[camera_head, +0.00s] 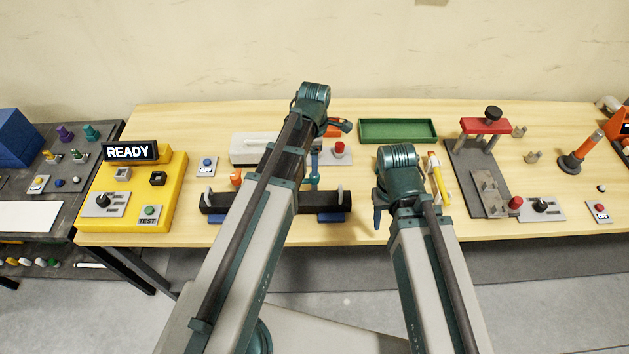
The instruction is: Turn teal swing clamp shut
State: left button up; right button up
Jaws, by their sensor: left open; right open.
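A black chassis beam (297,203) lies on blue feet at the front of the table, with pale upright posts. My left arm covers the beam's middle. My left gripper (338,126) is open above the area behind the beam. My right gripper (381,216) is open, low over the table right of the beam, largely hidden by its wrist.
A yellow console (128,196) with a READY display stands left. A green tray (398,130) lies at the back. A red-topped press (484,126) on a grey plate and an orange-handled tool (581,152) stand right. A red button (339,148) sits near my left gripper.

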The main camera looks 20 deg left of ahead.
pick_arm(q)
notch_tip(320, 180, down, 7)
jog(key=b, duration=0.5)
jog(key=shift+b, duration=0.4)
jog(key=shift+r, duration=0.1)
grip_shut()
